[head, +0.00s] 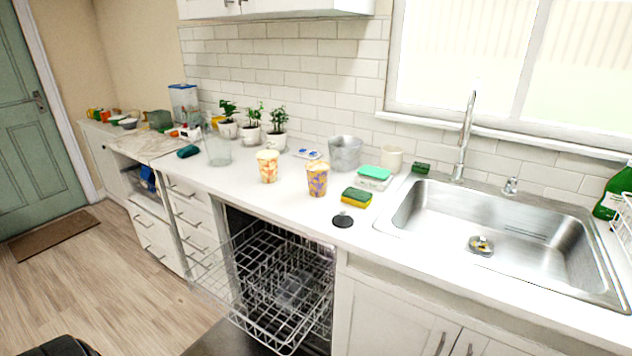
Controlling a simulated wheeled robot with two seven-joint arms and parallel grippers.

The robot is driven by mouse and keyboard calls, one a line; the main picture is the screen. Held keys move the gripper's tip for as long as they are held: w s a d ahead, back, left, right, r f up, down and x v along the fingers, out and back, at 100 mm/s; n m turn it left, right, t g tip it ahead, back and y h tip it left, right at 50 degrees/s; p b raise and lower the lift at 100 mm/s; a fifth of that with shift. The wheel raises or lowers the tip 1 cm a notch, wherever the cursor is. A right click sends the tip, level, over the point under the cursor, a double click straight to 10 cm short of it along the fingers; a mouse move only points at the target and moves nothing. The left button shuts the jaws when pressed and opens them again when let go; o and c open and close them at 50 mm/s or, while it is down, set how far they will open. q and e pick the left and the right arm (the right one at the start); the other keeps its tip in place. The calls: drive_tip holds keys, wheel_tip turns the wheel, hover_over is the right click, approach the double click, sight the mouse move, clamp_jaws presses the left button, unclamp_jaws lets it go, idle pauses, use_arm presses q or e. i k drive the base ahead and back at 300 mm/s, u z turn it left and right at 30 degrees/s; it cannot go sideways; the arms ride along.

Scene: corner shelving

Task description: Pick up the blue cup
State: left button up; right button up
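Two patterned cups stand upright on the white counter (225,178). The right one (317,180) has a purple-blue and yellow pattern and is the bluest cup in view. The left one (267,167) is cream with orange-red marks. No plain blue cup shows. Neither of my grippers is in view, and nothing touches the cups.
A yellow-green sponge (356,197) and black disc (342,220) lie right of the cups. A metal bucket (344,153), potted plants (252,135) and clear glass container (217,150) stand behind or left. The dishwasher rack (275,290) juts out below. The sink (510,235) is right.

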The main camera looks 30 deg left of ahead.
sight(317, 171)
drive_tip(key=z, duration=0.15)
drive_tip(key=k, duration=0.4)
drive_tip(key=z, duration=1.05)
drive_tip(key=i, duration=0.85)
drive_tip(key=u, duration=1.1)
drive_tip(key=i, duration=0.6)
drive_tip(key=u, duration=0.65)
